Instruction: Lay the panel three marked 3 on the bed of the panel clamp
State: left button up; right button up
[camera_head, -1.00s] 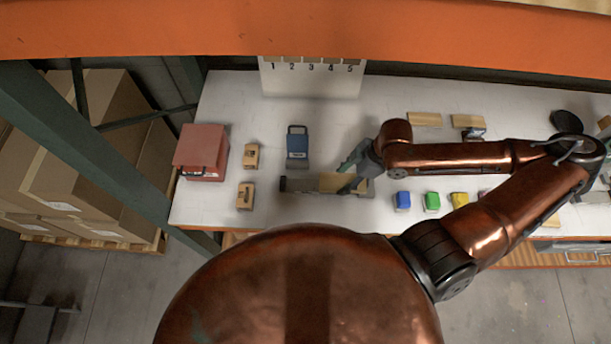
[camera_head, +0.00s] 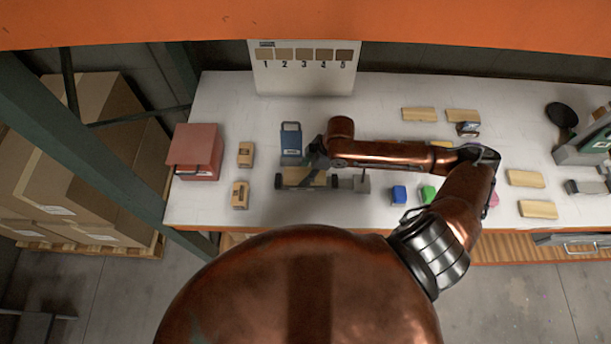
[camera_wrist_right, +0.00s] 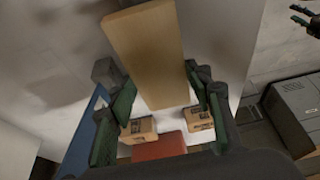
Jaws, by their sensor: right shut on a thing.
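The panel (camera_wrist_right: 150,55) is a plain tan wooden board in the right wrist view, reaching down between the fingers. My right gripper (camera_wrist_right: 160,110) is shut on it. In the head view the right gripper (camera_head: 322,172) is over the grey panel clamp (camera_head: 347,183), and a tan strip of the panel (camera_head: 318,178) shows at its bed. My gripper and arm hide part of the bed; I cannot tell whether the panel touches it. No number is readable on the panel.
A red box (camera_head: 197,152) and two small labelled tan blocks (camera_head: 245,154) stand left of the clamp. A blue device (camera_head: 291,142) is behind it. Blue (camera_head: 398,195) and green (camera_head: 428,193) blocks lie to the right. Several tan boards (camera_head: 525,178) lie farther right. A numbered card (camera_head: 303,75) stands behind.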

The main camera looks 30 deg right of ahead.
jog(key=shift+s+f+p, duration=0.25)
jog(key=shift+f+p, duration=0.05)
jog(key=shift+f, duration=1.15)
jog(key=shift+w+f, duration=0.1)
jog(key=o, duration=0.9)
jog(key=shift+f, duration=0.1)
jog(key=shift+o, duration=1.4)
pick_arm(q)
jog(key=shift+w+r, duration=0.1)
jog(key=shift+w, duration=0.3)
pick_arm(e)
jog(key=v, duration=1.2)
